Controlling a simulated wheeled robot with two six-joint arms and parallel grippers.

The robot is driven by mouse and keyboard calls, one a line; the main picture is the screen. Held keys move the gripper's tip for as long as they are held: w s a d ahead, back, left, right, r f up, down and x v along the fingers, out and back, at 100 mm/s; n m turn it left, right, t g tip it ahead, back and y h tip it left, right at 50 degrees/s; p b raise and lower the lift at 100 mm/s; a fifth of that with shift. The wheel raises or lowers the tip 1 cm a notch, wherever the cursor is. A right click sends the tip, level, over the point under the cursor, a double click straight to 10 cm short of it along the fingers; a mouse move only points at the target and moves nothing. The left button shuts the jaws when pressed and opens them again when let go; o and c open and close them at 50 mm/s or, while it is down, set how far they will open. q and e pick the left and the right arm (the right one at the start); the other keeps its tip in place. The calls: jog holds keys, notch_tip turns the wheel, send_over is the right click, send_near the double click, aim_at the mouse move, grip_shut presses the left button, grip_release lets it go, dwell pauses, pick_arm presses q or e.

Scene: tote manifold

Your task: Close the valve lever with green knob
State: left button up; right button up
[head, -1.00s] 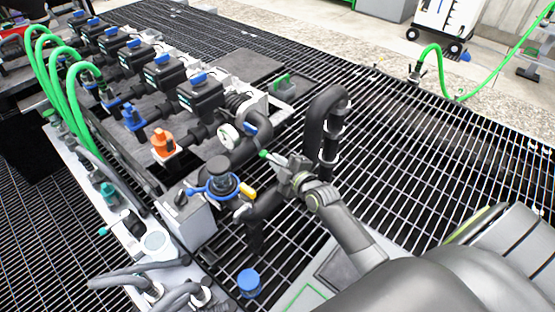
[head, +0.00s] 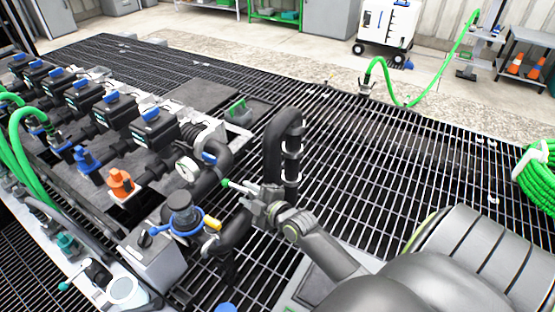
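A valve lever with a green knob (head: 226,183) shows in the head view, its pale rod running right toward my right gripper. It lies beside the dark pipework, right of the pressure gauge (head: 187,169). My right gripper (head: 258,197) is at the rod's right end, close to or touching it, left of the black bent pipe (head: 273,150). The fingers overlap the rod and pipework, so I cannot tell whether they are open or shut on the lever. The valve body is mostly hidden. My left gripper is out of view.
A yellow-tipped handle (head: 212,224) and a blue-ringed valve (head: 184,216) stand left of my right gripper. Black valve boxes (head: 155,127) with blue tops line the manifold. Open grating (head: 400,170) lies to the right.

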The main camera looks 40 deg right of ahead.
jog(key=v, duration=1.4)
jog(key=shift+b, duration=0.3)
jog(key=shift+c, duration=0.4)
